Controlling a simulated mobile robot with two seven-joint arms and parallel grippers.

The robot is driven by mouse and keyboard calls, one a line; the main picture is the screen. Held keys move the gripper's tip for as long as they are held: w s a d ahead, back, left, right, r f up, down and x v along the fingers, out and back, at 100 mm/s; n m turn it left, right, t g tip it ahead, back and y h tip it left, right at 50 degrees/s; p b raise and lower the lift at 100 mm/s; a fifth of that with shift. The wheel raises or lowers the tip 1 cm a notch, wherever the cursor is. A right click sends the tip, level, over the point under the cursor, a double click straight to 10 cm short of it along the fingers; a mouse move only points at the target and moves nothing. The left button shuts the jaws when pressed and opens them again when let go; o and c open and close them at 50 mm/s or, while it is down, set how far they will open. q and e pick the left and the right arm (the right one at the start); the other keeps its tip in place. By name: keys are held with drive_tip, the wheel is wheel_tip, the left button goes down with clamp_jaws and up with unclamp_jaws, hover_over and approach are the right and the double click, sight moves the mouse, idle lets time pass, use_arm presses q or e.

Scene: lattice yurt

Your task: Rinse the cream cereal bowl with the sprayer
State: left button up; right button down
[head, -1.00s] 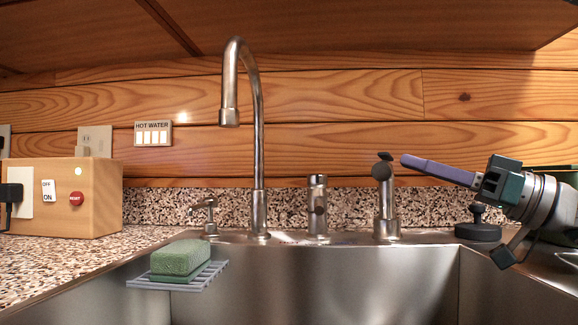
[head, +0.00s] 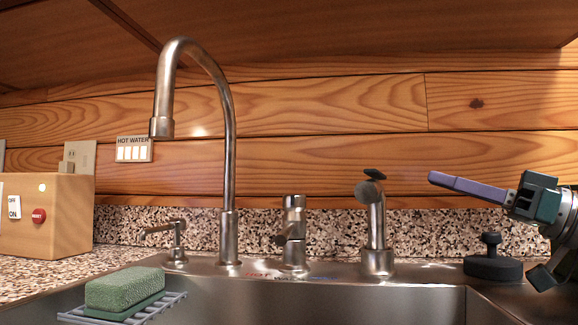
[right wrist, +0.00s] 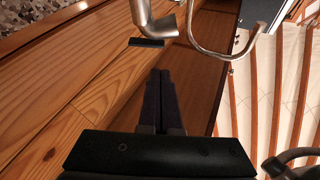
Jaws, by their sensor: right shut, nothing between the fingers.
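The sprayer (head: 377,228) stands upright at the back rim of the sink, a metal post with a dark lever on its head. Its head and black lever also show at the top of the right wrist view (right wrist: 146,20). My right gripper (head: 434,178) is to the right of the sprayer head, apart from it, with its purple-grey fingers pointing left. The fingers are together and empty, as the right wrist view (right wrist: 161,75) also shows. The cream cereal bowl is in neither view; the sink's floor is out of sight. My left gripper is not in view.
A tall curved faucet (head: 229,150), a short metal fixture (head: 294,235) and a soap dispenser (head: 177,242) line the sink (head: 360,300). A green sponge (head: 124,288) lies on a rack at left. A black knobbed object (head: 492,262) stands below my right gripper.

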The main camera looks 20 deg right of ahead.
drive_tip(key=x, duration=0.9)
drive_tip(key=shift+w+r, duration=0.15)
drive_tip(key=shift+w, duration=0.15)
drive_tip(key=shift+a, duration=0.1)
drive_tip(key=s+d+f+n, duration=0.1)
drive_tip(key=s+d+f, duration=0.3)
drive_tip(key=s, duration=0.4)
drive_tip(key=shift+d+n+y, duration=0.3)
drive_tip(key=shift+d+n, duration=0.1)
drive_tip(key=shift+d, duration=0.05)
idle(0.6)
